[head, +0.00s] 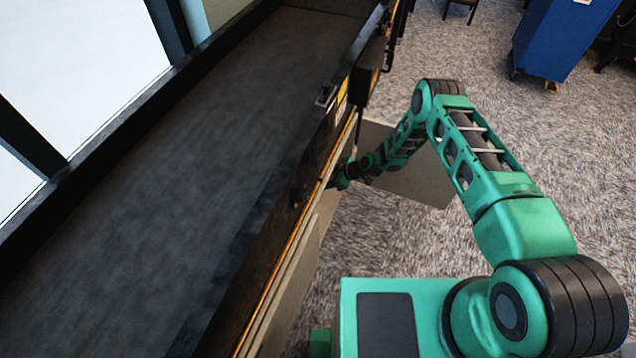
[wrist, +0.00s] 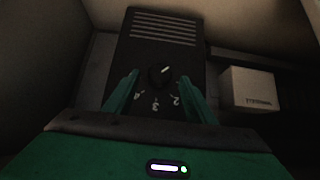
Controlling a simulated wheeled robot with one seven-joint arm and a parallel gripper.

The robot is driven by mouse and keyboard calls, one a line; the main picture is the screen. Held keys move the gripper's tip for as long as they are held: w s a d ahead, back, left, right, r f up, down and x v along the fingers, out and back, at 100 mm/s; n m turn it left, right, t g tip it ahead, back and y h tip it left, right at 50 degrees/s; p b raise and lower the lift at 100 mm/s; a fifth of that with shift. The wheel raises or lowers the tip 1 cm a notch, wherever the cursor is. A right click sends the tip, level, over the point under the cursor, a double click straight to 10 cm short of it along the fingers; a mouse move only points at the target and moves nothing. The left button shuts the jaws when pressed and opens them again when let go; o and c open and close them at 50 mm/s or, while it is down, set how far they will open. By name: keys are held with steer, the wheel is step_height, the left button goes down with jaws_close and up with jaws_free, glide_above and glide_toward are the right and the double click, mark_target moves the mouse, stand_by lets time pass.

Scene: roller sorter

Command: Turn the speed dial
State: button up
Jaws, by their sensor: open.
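The speed dial (wrist: 160,76) is a round black knob with a white pointer line, in the wrist view. It sits on a black control box (wrist: 165,45) with slots across its upper part and white numbers below the knob. My gripper (wrist: 159,82) is open, with one green finger on each side of the dial. I cannot tell whether the fingers touch it. In the head view my arm reaches down beside the sorter's side, and my gripper (head: 341,178) is small and partly hidden there; the dial is out of sight in that view.
A pale box (wrist: 249,89) with small lettering is right of the control box. Tan panels close in around the wrist. In the head view the dark conveyor (head: 180,140) runs along the left. A blue cabinet (head: 563,38) stands far right, with open carpet before it.

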steer(key=shift+x, duration=1.75)
steer(key=shift+c, duration=0.5)
steer(key=c, duration=0.9)
steer(key=shift+s+a+f+n+t+h, duration=0.15)
steer(key=shift+s+f+n+t, duration=0.1)
steer(key=shift+n+t, duration=1.55)
steer(key=shift+s+f+n+t+h, duration=0.25)
steer(key=shift+n+t, duration=0.8)
steer(key=shift+t, duration=1.4)
steer(key=shift+s+a+f+n+t+h, duration=0.1)
steer(key=shift+s+f+n+t, duration=0.1)
steer(key=shift+n+t, duration=1.6)
steer(key=shift+m+t, duration=0.25)
steer(key=shift+t, duration=0.2)
